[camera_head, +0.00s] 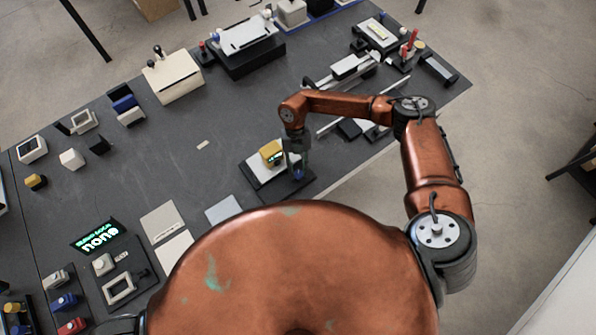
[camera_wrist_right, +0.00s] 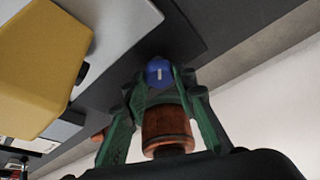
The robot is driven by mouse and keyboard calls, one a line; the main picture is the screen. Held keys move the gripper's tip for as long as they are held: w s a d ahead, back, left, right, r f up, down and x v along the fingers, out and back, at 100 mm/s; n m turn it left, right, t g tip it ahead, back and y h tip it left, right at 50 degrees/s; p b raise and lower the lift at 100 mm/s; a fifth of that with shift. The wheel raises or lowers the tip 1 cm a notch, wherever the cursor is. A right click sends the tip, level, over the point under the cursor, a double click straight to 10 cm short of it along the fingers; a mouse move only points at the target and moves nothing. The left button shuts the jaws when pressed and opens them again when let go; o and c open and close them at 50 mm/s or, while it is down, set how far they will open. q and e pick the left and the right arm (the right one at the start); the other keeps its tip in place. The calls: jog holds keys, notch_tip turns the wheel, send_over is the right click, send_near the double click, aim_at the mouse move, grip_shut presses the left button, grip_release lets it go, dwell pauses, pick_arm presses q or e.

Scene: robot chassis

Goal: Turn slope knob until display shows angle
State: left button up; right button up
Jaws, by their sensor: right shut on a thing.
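The slope device stands near the table's front edge, with a yellow display housing (camera_head: 271,150) on a pale plate (camera_head: 258,174). A small green readout shows on the housing, too small to read in the head view. The blue slope knob (camera_head: 299,175) sits on the dark base at the plate's right. My right gripper (camera_head: 297,164) points down over it, its fingers closed around the knob. In the right wrist view the knob (camera_wrist_right: 159,73), with a white mark, lies between the green fingertips (camera_wrist_right: 160,82). The yellow housing (camera_wrist_right: 40,65) is at the left there, its readout hidden. My left gripper is not visible.
A black sign (camera_head: 97,238) with glowing green text reading "none" lies at the left. Rails and a slider (camera_head: 350,68) are behind my right arm. Flat grey pads (camera_head: 162,222) lie left of the device. The table's middle is mostly clear.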

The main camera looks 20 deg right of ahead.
jog(key=shift+n+h+b, duration=0.3)
jog(key=shift+n+b, duration=0.1)
jog(key=shift+n, duration=0.4)
jog(key=o, duration=1.2)
jog(key=shift+c, duration=0.2)
jog(key=v, duration=1.2)
jog(key=shift+a, duration=0.15)
